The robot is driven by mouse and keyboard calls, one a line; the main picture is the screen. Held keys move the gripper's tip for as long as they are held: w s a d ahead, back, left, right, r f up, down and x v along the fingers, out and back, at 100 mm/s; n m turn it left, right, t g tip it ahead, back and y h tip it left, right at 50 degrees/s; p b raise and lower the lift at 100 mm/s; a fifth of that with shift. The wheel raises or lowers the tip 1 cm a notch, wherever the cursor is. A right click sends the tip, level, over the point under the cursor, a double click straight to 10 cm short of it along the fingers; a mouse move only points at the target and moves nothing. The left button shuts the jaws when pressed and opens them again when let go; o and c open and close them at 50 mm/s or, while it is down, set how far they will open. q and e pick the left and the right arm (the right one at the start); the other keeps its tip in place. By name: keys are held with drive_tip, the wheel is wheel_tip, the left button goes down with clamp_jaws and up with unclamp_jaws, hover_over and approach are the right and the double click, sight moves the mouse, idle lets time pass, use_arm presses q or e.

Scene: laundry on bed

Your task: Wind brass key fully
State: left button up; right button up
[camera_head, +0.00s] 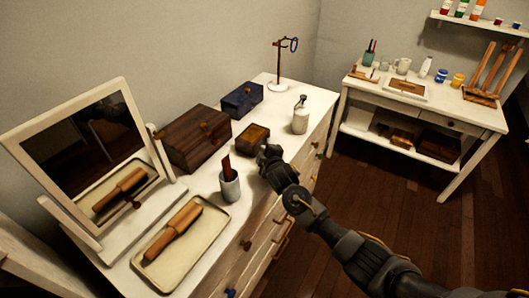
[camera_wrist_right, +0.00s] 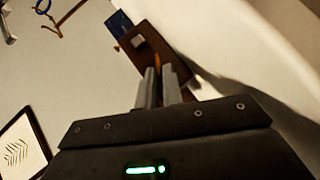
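A small brown wooden box (camera_head: 253,138) stands on the white dresser, right beside my right gripper (camera_head: 266,155). In the right wrist view, a brown box (camera_wrist_right: 148,45) lies beyond the fingertips. A small orange-brass piece (camera_wrist_right: 157,62), perhaps the key, shows between the tips of my right gripper (camera_wrist_right: 159,70). The fingers are close together with a narrow gap. I cannot tell whether they grip the piece. In the head view the key is hidden behind the gripper or too small to make out. My left gripper is not in view.
A side table (camera_head: 475,115) stands behind.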

clamp_jaws()
drive_tip(key=shift+r+p, duration=0.25)
drive_tip(key=shift+p, duration=0.45)
drive_tip(key=m+g+p, duration=0.1)
drive_tip(key=g+p, duration=0.1)
drive_tip(key=p, duration=0.1)
drive_tip(key=shift+w+d+r+m+y+p, duration=0.15)
drive_tip(key=shift+r+m+y+p, duration=0.15)
drive_tip(key=shift+r+m+y, duration=0.1)
drive_tip(key=shift+w+d+m+g+y+p, duration=0.15)
drive_tip(key=shift+m+g+p, duration=0.1)
drive_tip(key=shift+g+p, duration=0.3)
drive_tip(key=shift+w+a+m+g+y+p, duration=0.15)
drive_tip(key=shift+m+g+p, duration=0.1)
drive_tip(key=shift+g+p, duration=0.3)
drive_tip(key=shift+d+m+g+p, duration=0.15)
drive_tip(key=shift+m+g+p, duration=0.15)
drive_tip(key=shift+p, duration=0.05)
drive_tip(key=shift+f, duration=0.1)
